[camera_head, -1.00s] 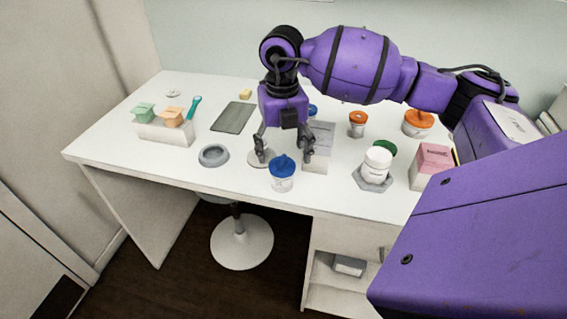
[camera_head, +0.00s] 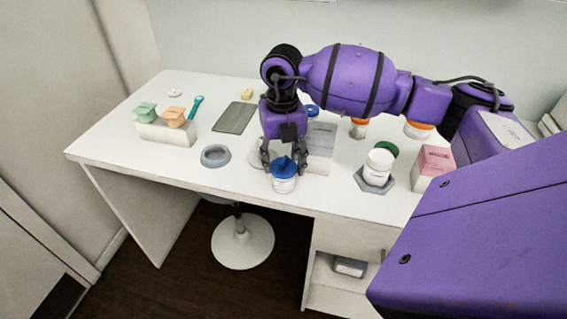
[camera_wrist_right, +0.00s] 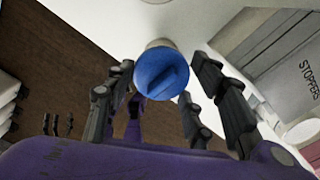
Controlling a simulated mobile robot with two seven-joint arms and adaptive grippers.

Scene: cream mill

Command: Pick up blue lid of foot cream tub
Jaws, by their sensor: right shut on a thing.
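The blue lid (camera_head: 284,166) has a raised bar across its top and sits on a white tub (camera_head: 284,186) near the front edge of the desk. My right gripper (camera_head: 285,169) is over the tub, its fingers on either side of the lid, shut on it. In the right wrist view the blue lid (camera_wrist_right: 162,75) lies between the finger ends, with a little of the tub's pale rim showing behind. The tub still stands on the desk under the lid. My left gripper is in neither view.
A grey ring dish (camera_head: 215,156) lies left of the tub. Right of it, a white jar (camera_head: 379,163) stands on a grey hexagonal base beside a pink box (camera_head: 433,160). A grey box marked STOPPERS (camera_wrist_right: 290,70) is close to my right gripper. The desk's front left is clear.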

